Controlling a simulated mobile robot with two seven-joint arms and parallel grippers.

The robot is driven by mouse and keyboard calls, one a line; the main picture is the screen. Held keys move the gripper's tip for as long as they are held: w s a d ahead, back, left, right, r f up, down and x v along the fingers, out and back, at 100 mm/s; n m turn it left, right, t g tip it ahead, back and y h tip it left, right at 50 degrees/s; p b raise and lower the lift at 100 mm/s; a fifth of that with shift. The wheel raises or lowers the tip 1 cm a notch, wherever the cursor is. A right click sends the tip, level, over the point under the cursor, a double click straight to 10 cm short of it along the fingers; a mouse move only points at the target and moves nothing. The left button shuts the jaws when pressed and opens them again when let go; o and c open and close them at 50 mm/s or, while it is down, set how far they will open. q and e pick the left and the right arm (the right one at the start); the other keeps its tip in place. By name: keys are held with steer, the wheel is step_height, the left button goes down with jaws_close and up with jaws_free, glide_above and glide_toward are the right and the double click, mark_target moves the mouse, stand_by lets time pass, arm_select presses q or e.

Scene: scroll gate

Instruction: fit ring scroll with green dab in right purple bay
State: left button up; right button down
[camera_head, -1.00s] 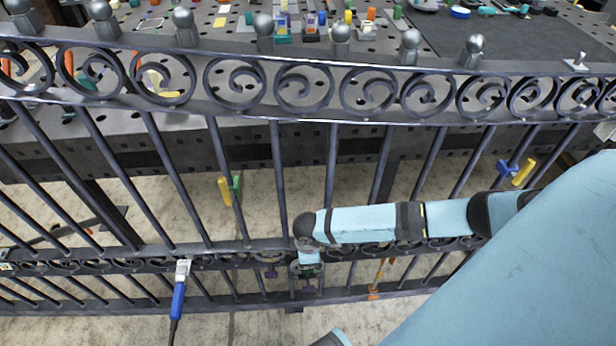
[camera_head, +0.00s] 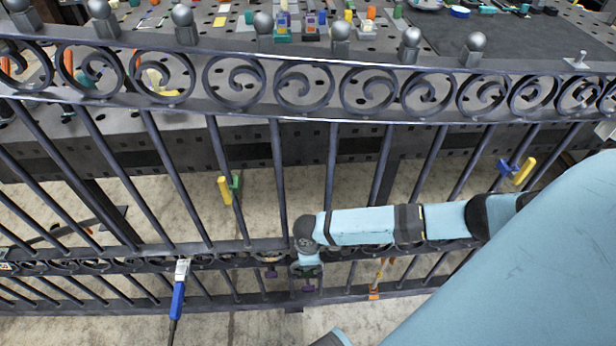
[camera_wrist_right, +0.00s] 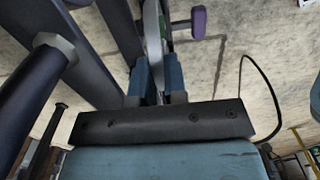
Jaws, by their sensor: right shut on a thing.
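My right gripper (camera_wrist_right: 158,80) is shut on a thin, pale curved metal piece (camera_wrist_right: 152,35), the ring scroll. A bit of green shows beside its edge in the right wrist view. Most of the scroll is cut off by the frame or hidden between the fingers. A purple tab (camera_wrist_right: 199,22) stands just right of it, apart from the fingers. In the head view my right gripper (camera_head: 307,268) points down at the gate's lower scroll band, largely hidden by its own wrist. Small purple tabs show there to its left (camera_head: 271,272) and below it (camera_head: 308,289). My left gripper is out of view.
The dark gate's upright bars (camera_head: 278,180) and upper scroll band (camera_head: 300,90) span the view. A blue-handled tool (camera_head: 178,290) hangs on the lower rail at left. Yellow clips (camera_head: 225,190) and an orange piece (camera_head: 375,285) sit nearby. A cluttered perforated table stands behind.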

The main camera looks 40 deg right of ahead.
steer(key=shift+f, duration=0.1)
steer(key=c, duration=1.1)
jaws_free()
steer(key=shift+r, duration=0.3)
arm_select(q)
steer(key=p, duration=0.3)
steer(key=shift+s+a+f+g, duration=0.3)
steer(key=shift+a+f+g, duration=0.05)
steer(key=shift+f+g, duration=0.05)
arm_select(e)
step_height(320, 180, up, 13)
steer(key=shift+r, duration=0.15)
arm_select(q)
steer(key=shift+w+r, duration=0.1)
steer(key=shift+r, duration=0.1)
